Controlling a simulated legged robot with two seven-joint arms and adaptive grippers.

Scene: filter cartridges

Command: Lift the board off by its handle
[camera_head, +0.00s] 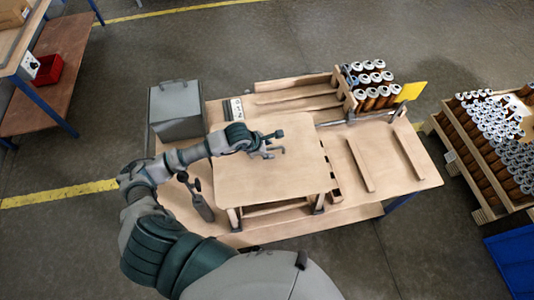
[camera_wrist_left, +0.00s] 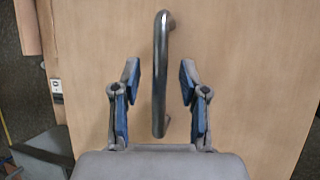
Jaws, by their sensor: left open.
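The board (camera_head: 290,173) is a flat light-wood panel lying level on a low wooden frame on the table. It also fills most of the left wrist view (camera_wrist_left: 250,60). Its handle (camera_wrist_left: 159,75) is a dark metal bar, lengthwise in the wrist view, between the two fingers. My left gripper (camera_head: 276,146) is over the board's upper middle; in the wrist view its blue-padded fingers (camera_wrist_left: 158,90) are open, one on each side of the handle, with gaps to it. In the head view the gripper hides most of the handle. My right gripper is not in view.
A grey box (camera_head: 176,110) stands left of the board. Several cartridges (camera_head: 370,80) sit in a wooden rack behind it, beside a yellow panel (camera_head: 411,91). Wooden strips (camera_head: 361,165) lie on the table (camera_head: 392,196) at right. A crate of cartridges (camera_head: 480,185) stands beyond.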

